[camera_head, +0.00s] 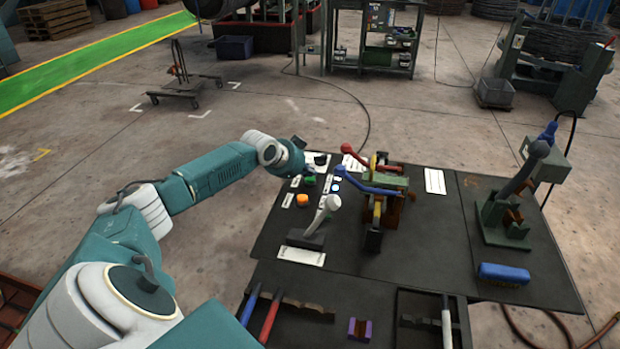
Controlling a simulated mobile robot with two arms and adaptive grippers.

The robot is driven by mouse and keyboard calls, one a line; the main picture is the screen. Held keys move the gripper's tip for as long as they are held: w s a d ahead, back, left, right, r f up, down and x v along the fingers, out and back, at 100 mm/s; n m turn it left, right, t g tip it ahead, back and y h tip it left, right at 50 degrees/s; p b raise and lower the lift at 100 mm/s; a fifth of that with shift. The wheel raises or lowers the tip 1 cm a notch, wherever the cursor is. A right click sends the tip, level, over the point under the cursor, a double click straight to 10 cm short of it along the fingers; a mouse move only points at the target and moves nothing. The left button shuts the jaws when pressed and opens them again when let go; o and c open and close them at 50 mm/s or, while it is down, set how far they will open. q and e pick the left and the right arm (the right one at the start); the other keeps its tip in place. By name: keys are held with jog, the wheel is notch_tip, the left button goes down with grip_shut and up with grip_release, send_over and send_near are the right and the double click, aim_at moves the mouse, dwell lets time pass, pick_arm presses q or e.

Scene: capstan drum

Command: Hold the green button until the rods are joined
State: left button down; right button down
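The green button (310,180) is on the left part of the dark bench top, with an orange button (302,200) just below it in the picture. My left gripper (302,150) is at the bench's far left corner, just above the green button in the picture. Its fingers are small and partly hidden by my wrist, so I cannot tell if it is open or touching anything. The clamp device (385,182), with one red lever and blue levers, stands to the right of the buttons. I cannot make out the rods in it. My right gripper is not in view.
A grey-handled lever (326,214) stands near the orange button. A tall lever tool (512,200) and a blue brush-like block (504,273) are at the right. Files and a purple block (360,329) lie in front. Bench top between clamp and tall lever is mostly clear.

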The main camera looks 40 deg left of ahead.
aim_at(309, 178)
pick_arm(q)
jog(key=shift+s+f, duration=0.1)
jog(key=shift+f, duration=0.35)
dwell(1.8)
jog(key=shift+r+p, duration=0.7)
jog(key=shift+r, duration=0.3)
jog(key=shift+r, duration=0.15)
notch_tip(309, 178, up, 5)
jog(key=p, duration=0.4)
dwell(0.4)
